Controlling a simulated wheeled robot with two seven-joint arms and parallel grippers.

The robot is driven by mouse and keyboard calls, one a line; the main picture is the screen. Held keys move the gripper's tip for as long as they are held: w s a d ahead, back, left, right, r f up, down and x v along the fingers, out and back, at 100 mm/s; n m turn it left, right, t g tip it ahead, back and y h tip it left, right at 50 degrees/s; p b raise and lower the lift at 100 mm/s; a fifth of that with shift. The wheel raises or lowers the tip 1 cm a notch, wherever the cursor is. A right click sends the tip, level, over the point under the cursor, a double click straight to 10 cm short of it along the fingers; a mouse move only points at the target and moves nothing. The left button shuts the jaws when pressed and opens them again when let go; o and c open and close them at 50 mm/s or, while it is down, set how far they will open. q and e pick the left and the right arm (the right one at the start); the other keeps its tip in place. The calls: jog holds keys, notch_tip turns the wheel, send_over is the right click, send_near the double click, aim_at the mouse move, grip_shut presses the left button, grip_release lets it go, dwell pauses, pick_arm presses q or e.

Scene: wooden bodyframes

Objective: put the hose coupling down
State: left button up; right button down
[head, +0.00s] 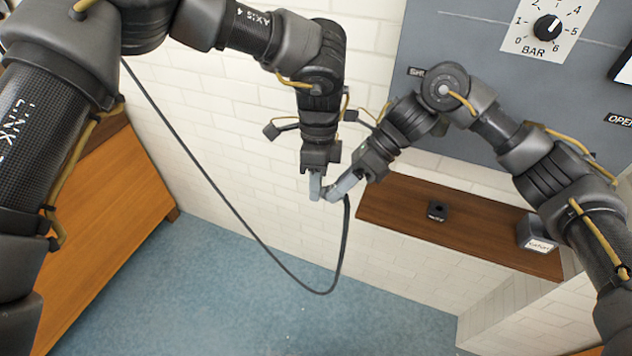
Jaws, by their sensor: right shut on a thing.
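The hose coupling (331,194) is a small grey piece at the upper end of a black hose (330,290), mostly hidden by the gripper fingers. My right gripper (342,187) is shut on it, in mid-air left of the wooden shelf (400,220). My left gripper (316,187) points down right beside the coupling. Its fingers look close together, but I cannot tell whether they are shut or touch the coupling. The hose hangs in a loop and runs up to the left behind my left arm.
On the shelf are a small black block (437,211) with a hole and a grey labelled box (537,232). Bare shelf lies around the block. A grey panel (480,60) with a BAR knob (547,28) is above. A wooden cabinet (110,225) stands left.

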jog(key=c, duration=1)
grip_release()
jog(key=shift+d+r, duration=0.1)
